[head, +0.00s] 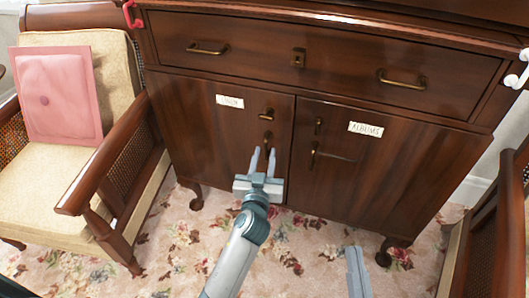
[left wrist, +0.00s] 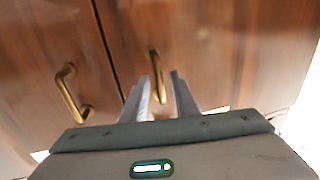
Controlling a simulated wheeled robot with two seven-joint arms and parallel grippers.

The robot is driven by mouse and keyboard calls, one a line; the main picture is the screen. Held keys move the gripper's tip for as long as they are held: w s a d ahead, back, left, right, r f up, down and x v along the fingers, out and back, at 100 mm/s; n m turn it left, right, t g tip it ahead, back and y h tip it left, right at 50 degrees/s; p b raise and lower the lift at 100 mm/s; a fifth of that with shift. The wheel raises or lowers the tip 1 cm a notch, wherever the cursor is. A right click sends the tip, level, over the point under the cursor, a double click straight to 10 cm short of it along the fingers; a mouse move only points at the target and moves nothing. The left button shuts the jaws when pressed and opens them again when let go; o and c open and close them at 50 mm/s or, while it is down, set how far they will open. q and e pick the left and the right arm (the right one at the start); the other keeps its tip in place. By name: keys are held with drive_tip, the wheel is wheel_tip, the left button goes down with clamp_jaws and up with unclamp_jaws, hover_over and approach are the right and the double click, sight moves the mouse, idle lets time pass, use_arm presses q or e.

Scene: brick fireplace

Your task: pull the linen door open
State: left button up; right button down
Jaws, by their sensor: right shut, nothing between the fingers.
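The linen door (head: 205,130) is the left door of a dark wooden cabinet and stands closed; its small white label (head: 230,101) is hard to read. Its brass handle (head: 267,138) hangs near the right edge, and it shows in the left wrist view (left wrist: 153,62). My left gripper (head: 263,156) is open in front of this handle. In the left wrist view the handle's lower end appears between the two fingertips; I cannot tell how deep it sits. My right gripper (head: 357,270) is shut and empty, low in front of the cabinet.
The right door (head: 390,175), labelled ALBUMS, is closed; its handle (head: 312,155) shows in the left wrist view too (left wrist: 70,92). A wide drawer (head: 340,62) is shut above. An armchair (head: 110,160) with a pink cushion (head: 58,95) stands left; another chair (head: 490,240) stands right.

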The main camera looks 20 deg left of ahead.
use_arm(q)
clamp_jaws()
idle(1.4)
